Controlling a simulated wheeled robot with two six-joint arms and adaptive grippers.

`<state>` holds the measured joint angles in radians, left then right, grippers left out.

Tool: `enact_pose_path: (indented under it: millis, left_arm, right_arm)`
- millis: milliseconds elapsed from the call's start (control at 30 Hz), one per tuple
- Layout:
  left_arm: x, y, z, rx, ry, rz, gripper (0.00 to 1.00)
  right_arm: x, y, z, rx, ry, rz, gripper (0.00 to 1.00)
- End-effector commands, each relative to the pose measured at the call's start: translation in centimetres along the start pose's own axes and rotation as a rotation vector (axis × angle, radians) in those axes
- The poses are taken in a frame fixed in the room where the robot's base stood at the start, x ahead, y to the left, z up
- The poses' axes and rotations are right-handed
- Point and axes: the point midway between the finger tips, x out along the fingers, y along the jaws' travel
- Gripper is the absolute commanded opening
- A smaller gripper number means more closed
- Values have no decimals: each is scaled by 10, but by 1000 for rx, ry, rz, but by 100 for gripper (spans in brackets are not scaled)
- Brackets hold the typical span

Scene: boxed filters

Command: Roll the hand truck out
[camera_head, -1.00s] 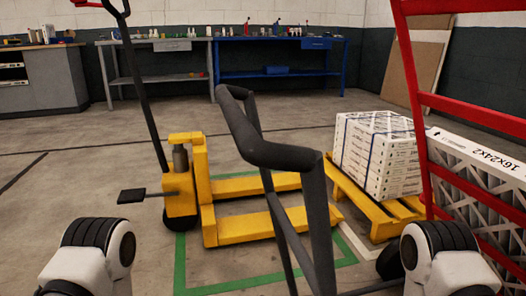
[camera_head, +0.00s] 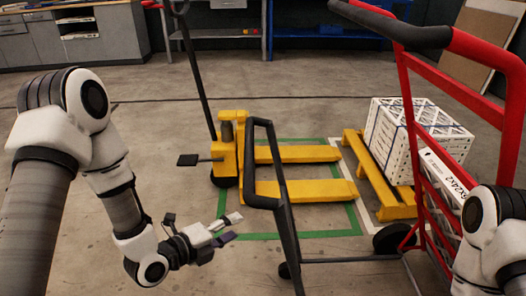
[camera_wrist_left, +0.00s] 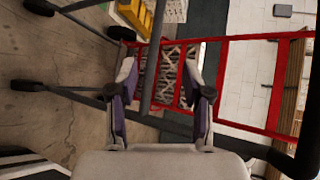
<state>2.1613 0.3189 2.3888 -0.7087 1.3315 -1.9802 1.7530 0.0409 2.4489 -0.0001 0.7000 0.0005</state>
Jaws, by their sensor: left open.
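The hand truck has a red frame (camera_head: 408,130) with a dark grip at its top right and a dark lower handle bar (camera_head: 283,195) towards the middle. A wheel (camera_head: 394,238) touches the floor, and a boxed filter (camera_head: 440,178) stands on it. My left gripper (camera_head: 232,228) is open and empty, low and to the left of the dark bar, apart from it. In the left wrist view the open fingers (camera_wrist_left: 160,78) point at the truck, and a dark bar (camera_wrist_left: 153,60) crosses ahead of them. My right gripper is out of view; only its arm shows at right.
A yellow pallet jack (camera_head: 228,160) stands inside green floor tape (camera_head: 300,236) left of the truck. A yellow pallet (camera_head: 385,190) with strapped white boxes (camera_head: 415,135) is behind it. Grey cabinets (camera_head: 110,35) line the back. Floor at front left is clear.

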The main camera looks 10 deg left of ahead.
Motion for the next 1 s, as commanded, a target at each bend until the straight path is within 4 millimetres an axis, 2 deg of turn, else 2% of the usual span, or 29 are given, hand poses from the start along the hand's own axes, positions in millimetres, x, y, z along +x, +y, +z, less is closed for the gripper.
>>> enact_pose_path:
  millis: [33,100,200,233,300,467,800,1000]
  left_arm:
    - [-17,-69,14,8,-13,-45,50]
    - [-28,-116,28,14,-36,-90,50]
    - [-38,-161,41,21,-60,-134,50]
    - [-40,-169,43,24,-64,-143,50]
    - [-42,-178,46,28,-68,-154,50]
    - [-29,-177,46,36,-69,-155,50]
    - [30,-186,50,35,-69,-156,50]
    - [37,-187,51,30,-70,-155,50]
  right_arm:
    - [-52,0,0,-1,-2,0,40]
    - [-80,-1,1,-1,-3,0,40]
    - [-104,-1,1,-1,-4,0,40]
    - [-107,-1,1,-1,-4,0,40]
    - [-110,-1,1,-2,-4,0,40]
    - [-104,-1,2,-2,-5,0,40]
    - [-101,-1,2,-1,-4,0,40]
    - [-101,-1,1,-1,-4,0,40]
